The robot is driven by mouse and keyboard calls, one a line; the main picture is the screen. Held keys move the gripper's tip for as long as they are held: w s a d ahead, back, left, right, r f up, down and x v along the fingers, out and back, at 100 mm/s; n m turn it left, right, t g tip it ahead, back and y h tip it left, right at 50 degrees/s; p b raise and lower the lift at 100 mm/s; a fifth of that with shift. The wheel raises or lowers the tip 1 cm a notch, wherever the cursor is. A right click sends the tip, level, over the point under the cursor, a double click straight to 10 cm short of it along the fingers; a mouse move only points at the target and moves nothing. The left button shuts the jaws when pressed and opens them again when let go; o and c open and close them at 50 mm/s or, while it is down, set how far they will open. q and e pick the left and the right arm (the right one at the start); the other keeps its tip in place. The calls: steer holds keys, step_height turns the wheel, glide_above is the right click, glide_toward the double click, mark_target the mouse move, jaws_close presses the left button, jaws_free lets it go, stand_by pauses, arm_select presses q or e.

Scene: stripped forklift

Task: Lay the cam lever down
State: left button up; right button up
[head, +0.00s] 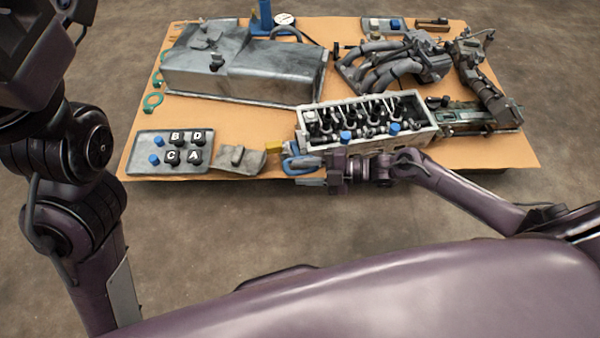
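A blue loop-shaped part (297,161), which may be the cam lever, shows at the table's front edge, at the left end of the open grey cylinder head (368,124). My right gripper (312,168) reaches in from the right along the front of the cylinder head, and its tip is at the blue part. The two overlap, so I cannot tell whether the fingers are around the blue part, touching it or beside it, nor whether they are open. My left arm is raised at the left; its gripper is not clearly visible.
A tray (137,166) with lettered black pieces and blue caps lies at front left, beside a grey block (240,158). A large grey pan (245,70) fills the back left, a pipe manifold (395,65) the back right. Brown table (140,110) is bare between tray and pan.

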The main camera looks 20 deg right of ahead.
steer(key=shift+w+a+f, duration=0.15)
steer(key=shift+w+a, duration=0.15)
steer(key=shift+a, duration=0.35)
jaws_close()
